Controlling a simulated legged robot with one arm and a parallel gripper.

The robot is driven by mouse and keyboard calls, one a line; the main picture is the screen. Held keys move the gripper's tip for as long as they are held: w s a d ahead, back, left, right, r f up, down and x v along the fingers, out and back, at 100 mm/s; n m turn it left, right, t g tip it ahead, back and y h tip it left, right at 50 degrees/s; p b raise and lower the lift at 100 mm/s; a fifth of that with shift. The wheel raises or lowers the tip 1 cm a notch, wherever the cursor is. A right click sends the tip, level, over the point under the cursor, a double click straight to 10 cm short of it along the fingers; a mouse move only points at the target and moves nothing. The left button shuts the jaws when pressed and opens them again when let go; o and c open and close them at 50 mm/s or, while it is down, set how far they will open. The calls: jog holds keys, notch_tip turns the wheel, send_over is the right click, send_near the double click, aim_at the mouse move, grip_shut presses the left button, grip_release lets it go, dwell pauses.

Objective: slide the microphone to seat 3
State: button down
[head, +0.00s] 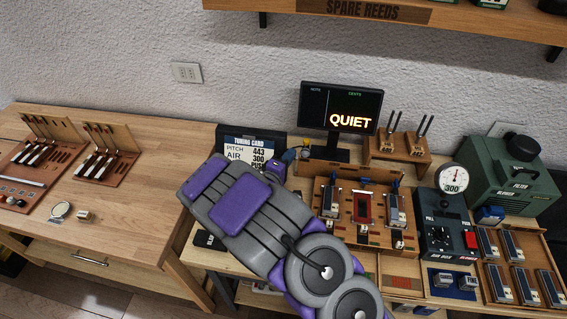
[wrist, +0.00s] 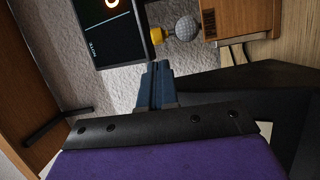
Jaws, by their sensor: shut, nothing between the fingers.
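The microphone (wrist: 186,28), a grey ball head with a yellow collar, shows at the top of the wrist view, beside the monitor's edge. In the head view the microphone (head: 305,150) is small, just below the monitor and beyond my gripper. My gripper's blue fingers (wrist: 156,85) are closed together and empty, pointing toward the microphone with a visible gap. In the head view the fingertips (head: 289,156) show past the purple and grey arm, close to the microphone. The microphone's base is hidden, and I cannot make out a seat 3 marking.
A monitor (head: 340,108) reading QUIET stands behind. The left table (head: 110,220) has clear room.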

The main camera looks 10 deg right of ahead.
aim_at(306, 150)
jog(key=shift+b+x, duration=0.45)
jog(key=shift+x, duration=2.1)
